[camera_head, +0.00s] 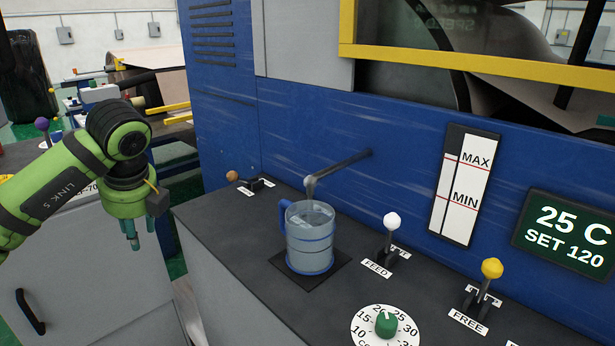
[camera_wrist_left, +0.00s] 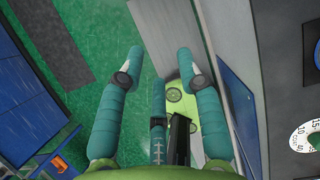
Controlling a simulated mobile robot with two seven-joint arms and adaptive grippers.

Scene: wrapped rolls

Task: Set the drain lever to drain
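A small lever with an orange-brown knob (camera_head: 232,176) sits at the far left back of the dark console top; its labels are too small to read. A lever with a white knob (camera_head: 391,221) stands over a FEED label. A lever with a yellow knob (camera_head: 491,268) stands over a FREE label. No label reading drain is legible. My left gripper (camera_head: 131,240) hangs pointing down, left of the console and apart from the levers. In the left wrist view its teal fingers (camera_wrist_left: 157,66) are spread with nothing between them. My right gripper is not in view.
A clear, blue-trimmed jug (camera_head: 309,240) stands on a dark pad under a spout (camera_head: 338,171). A green-knobbed dial (camera_head: 386,324) is at the front. The blue machine wall (camera_head: 290,120) rises behind the console. Green floor (camera_wrist_left: 90,60) shows below the gripper.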

